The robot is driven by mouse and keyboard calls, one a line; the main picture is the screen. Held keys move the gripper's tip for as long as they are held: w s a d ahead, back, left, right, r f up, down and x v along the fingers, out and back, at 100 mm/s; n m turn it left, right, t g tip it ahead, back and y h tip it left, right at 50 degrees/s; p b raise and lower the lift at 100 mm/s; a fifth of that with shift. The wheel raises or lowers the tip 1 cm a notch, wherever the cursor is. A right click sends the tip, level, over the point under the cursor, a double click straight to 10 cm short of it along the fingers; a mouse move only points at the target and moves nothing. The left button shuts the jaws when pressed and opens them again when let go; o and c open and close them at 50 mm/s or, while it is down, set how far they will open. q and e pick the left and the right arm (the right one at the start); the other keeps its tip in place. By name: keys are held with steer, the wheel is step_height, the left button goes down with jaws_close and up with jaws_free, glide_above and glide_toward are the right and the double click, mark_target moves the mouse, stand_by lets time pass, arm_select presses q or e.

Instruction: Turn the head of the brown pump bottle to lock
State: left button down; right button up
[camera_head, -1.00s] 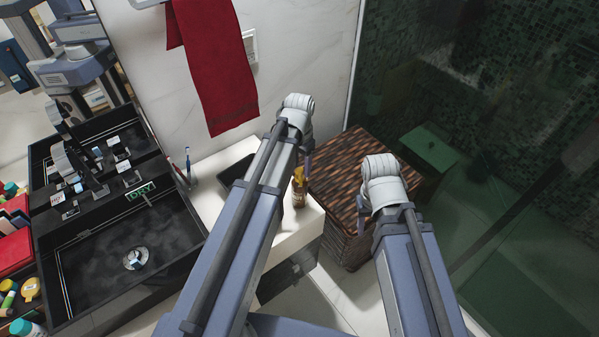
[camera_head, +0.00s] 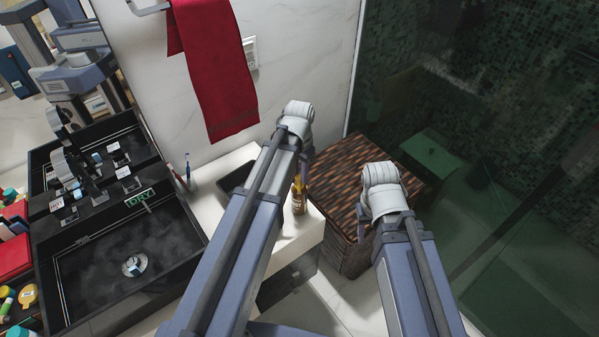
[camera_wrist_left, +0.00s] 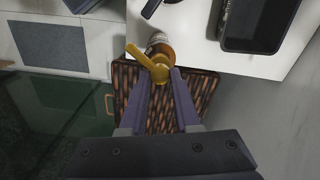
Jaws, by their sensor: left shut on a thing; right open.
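The brown pump bottle (camera_head: 299,203) stands upright near the right end of the white counter, beside my left forearm. Its amber body shows in the left wrist view (camera_wrist_left: 160,42), with a yellow pump head (camera_wrist_left: 150,62) whose spout points to the upper left. My left gripper (camera_wrist_left: 162,74) is shut on the pump head, its two fingers on either side of it. In the head view the arm partly covers this grip. My right gripper (camera_head: 361,225) hangs over the wicker hamper, apart from the bottle; its fingers are mostly hidden by its wrist, and it is open.
A woven brown hamper (camera_head: 343,168) stands right of the counter. A glass shower is to the right.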

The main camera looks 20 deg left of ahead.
arm_select(q)
steer(key=shift+n, duration=0.3)
steer(key=n, duration=0.3)
steer(key=shift+n, duration=0.4)
steer(key=n, duration=0.4)
steer(key=shift+n, duration=0.3)
steer(key=n, duration=0.4)
steer(key=shift+n, duration=2.4)
steer(key=c, duration=0.6)
jaws_free()
